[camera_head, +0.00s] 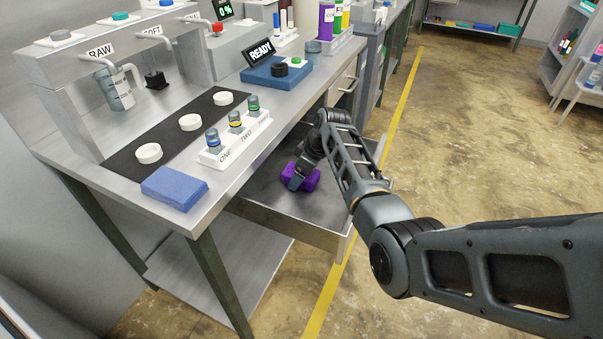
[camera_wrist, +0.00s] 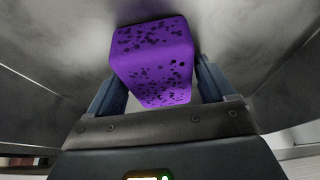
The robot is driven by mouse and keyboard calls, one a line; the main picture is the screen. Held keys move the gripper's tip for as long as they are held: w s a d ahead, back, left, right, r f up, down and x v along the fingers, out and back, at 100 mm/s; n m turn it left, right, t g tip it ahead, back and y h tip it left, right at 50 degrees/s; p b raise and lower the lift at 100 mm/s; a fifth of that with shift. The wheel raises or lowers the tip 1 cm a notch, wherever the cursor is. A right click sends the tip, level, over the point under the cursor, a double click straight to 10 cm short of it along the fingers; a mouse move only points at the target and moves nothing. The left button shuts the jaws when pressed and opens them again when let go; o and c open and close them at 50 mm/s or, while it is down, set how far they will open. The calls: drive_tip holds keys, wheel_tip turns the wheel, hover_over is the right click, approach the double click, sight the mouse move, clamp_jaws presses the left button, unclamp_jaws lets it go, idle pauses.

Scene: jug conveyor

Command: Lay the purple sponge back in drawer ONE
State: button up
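The purple sponge (camera_head: 300,177) is inside an open metal drawer (camera_head: 290,229) under the bench's front edge. My gripper (camera_head: 297,172) reaches down into this drawer at the sponge. In the wrist view the dark-spotted sponge (camera_wrist: 152,55) sits between the two fingers of my gripper (camera_wrist: 160,85), close against both, so it looks shut on it. I cannot tell whether the sponge touches the drawer floor. No number is readable on the open drawer.
A blue sponge (camera_head: 174,188) lies on the bench corner. A white rack (camera_head: 236,140) marked ONE and TWO holds small vials. White discs (camera_head: 190,122) lie on a dark strip. A closed drawer (camera_head: 347,86) is farther along. Drawer walls stand close around my gripper.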

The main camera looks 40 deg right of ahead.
drive_tip(key=shift+o, duration=1.1)
drive_tip(key=shift+r, duration=0.15)
drive_tip(key=v, duration=1.2)
